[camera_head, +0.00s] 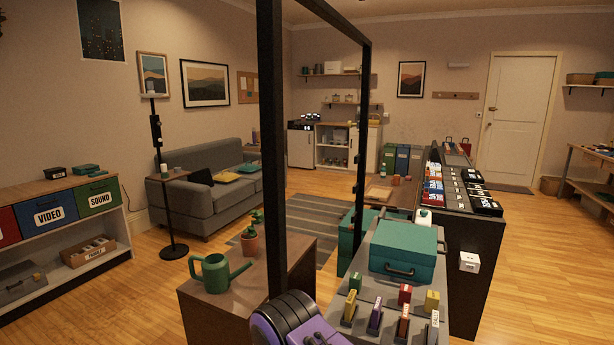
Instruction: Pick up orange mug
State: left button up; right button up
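I cannot make out a clear orange mug in the head view. A small orange-red item (396,180) stands on the low wooden table (378,194) in the middle distance, and it is too small to tell if it is a mug. Neither of my grippers is in view.
A black upright frame (271,150) crosses the view close by. A grey counter (385,272) bears a teal case (403,248) and several coloured blocks. A green watering can (216,273) stands on a wooden cabinet (205,310). Open floor (550,270) lies at right.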

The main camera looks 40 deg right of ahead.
aim_at(395, 179)
jog(key=u, duration=0.35)
jog(key=i, duration=4.3)
jog(key=z, duration=2.7)
jog(key=i, duration=6.15)
jog(key=z, duration=0.55)
